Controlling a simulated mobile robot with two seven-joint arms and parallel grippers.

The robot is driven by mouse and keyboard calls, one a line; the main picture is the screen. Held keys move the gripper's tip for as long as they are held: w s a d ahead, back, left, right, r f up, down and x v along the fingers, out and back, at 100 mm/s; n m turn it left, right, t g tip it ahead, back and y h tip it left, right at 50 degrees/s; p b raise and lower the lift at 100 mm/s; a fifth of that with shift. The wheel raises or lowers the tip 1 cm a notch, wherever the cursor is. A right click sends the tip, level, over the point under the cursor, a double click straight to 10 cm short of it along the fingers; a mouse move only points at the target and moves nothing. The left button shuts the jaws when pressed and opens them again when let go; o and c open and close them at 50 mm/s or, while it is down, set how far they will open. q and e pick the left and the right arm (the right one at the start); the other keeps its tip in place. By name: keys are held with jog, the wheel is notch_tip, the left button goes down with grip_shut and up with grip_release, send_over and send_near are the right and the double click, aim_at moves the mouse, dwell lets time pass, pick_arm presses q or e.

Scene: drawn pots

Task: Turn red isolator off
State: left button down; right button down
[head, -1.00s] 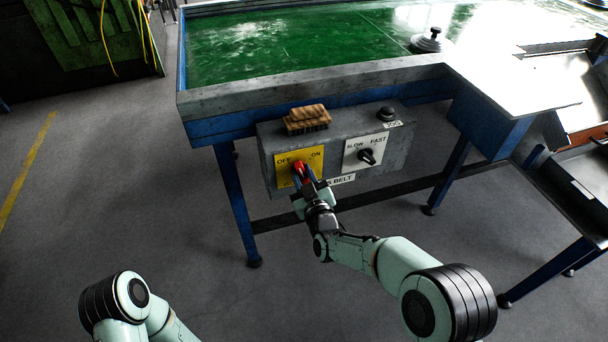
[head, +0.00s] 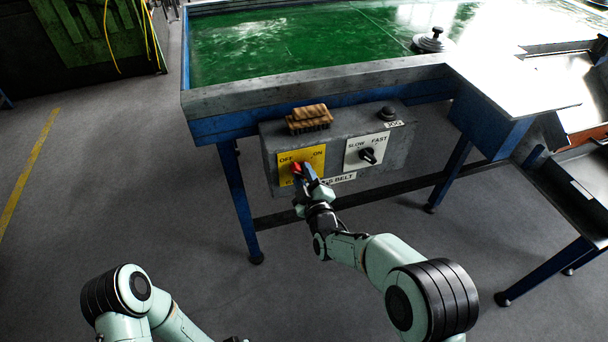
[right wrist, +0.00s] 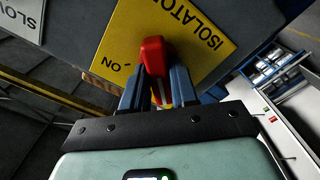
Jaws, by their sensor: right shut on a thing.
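The red isolator handle (head: 297,168) sits on a yellow plate (head: 316,157) marked OFF at left and ON at right, on the front of a grey control box. My right gripper (head: 307,174) is at the plate, shut on the handle. In the right wrist view the red handle (right wrist: 153,58) stands between the two blue-grey fingers (right wrist: 158,88), with the ON and ISOLATOR lettering beside it. The fingers partly hide the handle and lower plate in the head view. My left arm shows at the lower left, but its gripper is out of view.
The grey box (head: 402,152) also bears a black SLOW/FAST knob (head: 368,155) and a black button (head: 387,113). A wooden brush (head: 309,118) lies on top. The green-topped bench (head: 260,45) is above and behind. The floor at left is clear.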

jog(key=c, duration=1)
grip_release()
jog(key=shift+o, duration=0.2)
pick_arm(q)
jog(key=s+r+p, duration=0.1)
jog(key=s+d, duration=0.1)
jog(key=shift+s+d+r+g+p, duration=0.2)
jog(key=shift+s+r+g+p, duration=0.2)
pick_arm(e)
jog(key=v, duration=1.3)
jog(key=shift+s, duration=0.2)
jog(key=shift+d, duration=0.15)
